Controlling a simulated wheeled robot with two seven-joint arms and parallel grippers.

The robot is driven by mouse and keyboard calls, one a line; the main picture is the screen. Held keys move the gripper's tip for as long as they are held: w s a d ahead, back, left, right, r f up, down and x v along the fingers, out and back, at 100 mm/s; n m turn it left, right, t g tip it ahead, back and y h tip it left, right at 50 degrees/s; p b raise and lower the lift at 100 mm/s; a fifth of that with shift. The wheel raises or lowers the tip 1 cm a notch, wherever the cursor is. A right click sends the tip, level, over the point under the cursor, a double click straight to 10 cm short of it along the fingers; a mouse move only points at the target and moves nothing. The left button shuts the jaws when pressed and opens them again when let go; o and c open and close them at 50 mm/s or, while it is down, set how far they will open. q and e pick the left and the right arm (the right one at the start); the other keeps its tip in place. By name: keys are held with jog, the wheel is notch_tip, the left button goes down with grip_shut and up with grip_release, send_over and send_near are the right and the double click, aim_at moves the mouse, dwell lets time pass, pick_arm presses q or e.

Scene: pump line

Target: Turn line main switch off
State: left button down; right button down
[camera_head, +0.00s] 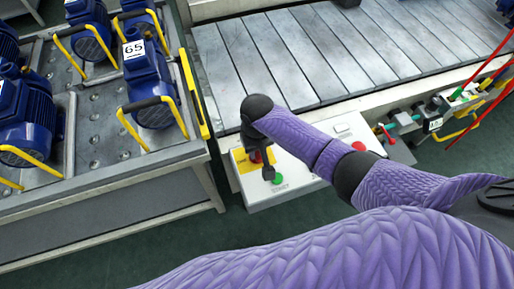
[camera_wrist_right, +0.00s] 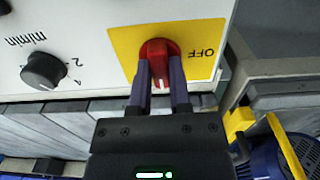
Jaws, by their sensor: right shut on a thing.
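The main switch is a red rotary knob (camera_wrist_right: 158,49) on a yellow plate (camera_wrist_right: 195,38) of a white control panel. In the wrist view the word OFF reads upside down at the plate's right side. My right gripper (camera_wrist_right: 159,88) has its two fingers on either side of the knob's handle, shut on it. The handle points down in that view, toward my gripper, not toward OFF. In the head view my right gripper (camera_head: 266,171) covers much of the yellow plate (camera_head: 240,160). My left gripper is not in view.
The panel also has a green button (camera_head: 277,179), a red button (camera_head: 358,146) and a black dial (camera_wrist_right: 44,70). A slatted conveyor (camera_head: 310,55) runs behind it. Blue pumps (camera_head: 150,85) with yellow handles stand on a metal table at left. Hoses and fittings lie at right.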

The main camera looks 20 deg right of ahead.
jog(key=n+p, duration=0.2)
jog(key=n, duration=0.1)
jog(key=shift+r, duration=0.15)
jog(key=n+p, duration=0.1)
jog(key=n, duration=0.7)
jog(key=shift+n+p, duration=0.3)
jog(key=n, duration=0.3)
jog(key=shift+n, duration=1.6)
